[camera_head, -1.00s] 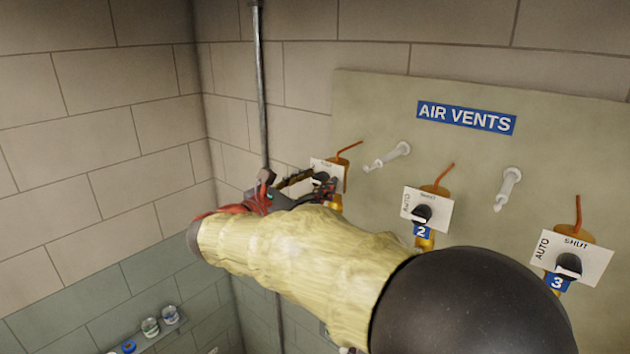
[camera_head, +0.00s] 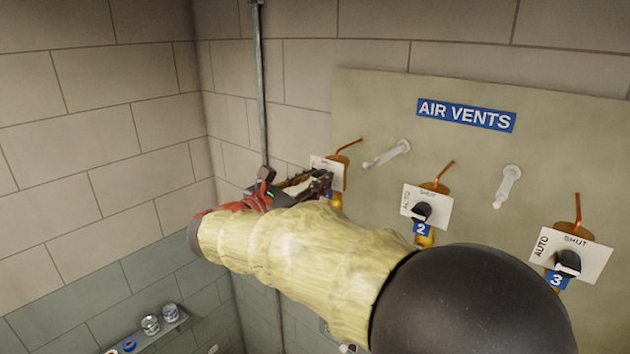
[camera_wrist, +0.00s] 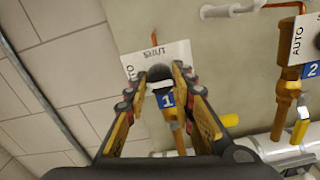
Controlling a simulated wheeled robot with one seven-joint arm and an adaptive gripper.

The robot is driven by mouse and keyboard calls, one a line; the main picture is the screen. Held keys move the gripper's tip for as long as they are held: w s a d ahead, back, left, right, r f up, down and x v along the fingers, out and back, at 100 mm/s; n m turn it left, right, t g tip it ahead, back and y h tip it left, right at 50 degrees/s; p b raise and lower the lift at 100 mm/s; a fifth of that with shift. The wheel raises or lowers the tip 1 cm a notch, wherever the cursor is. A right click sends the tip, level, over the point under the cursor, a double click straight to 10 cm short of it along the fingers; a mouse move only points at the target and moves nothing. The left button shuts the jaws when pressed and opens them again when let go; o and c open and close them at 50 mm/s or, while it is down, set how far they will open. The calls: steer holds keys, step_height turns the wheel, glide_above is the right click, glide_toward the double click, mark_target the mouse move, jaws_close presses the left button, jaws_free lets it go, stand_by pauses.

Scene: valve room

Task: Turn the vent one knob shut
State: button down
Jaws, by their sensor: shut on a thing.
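The vent one knob (camera_wrist: 160,72) is black and sits on a white card (camera_wrist: 182,54) marked AUTO at the left and SHUT at the top, above a blue "1" tag (camera_wrist: 166,101). My gripper (camera_wrist: 154,79) has one finger on each side of the knob and is shut on it. In the head view my gripper (camera_head: 318,184) is at the card at the left end of the panel and covers the knob there. The fingers hide part of the knob, so its exact pointing is hard to tell.
The vent two knob (camera_head: 422,211) and vent three knob (camera_head: 568,262) sit to the right on the same panel (camera_head: 385,100). White pegs stick out between the vents. A vertical pipe (camera_head: 262,90) runs near the left corner. Pipework with yellow handles lies below.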

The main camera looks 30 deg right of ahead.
steer(key=shift+f+m+b, duration=0.1)
steer(key=shift+m+b, duration=0.2)
steer(key=shift+b, duration=0.3)
steer(key=m+b, duration=1.7)
steer(key=b, duration=0.6)
steer(key=shift+m+b, duration=0.3)
steer(key=shift+b, duration=0.1)
steer(key=c, duration=1.5)
jaws_free()
steer(key=shift+a, duration=0.1)
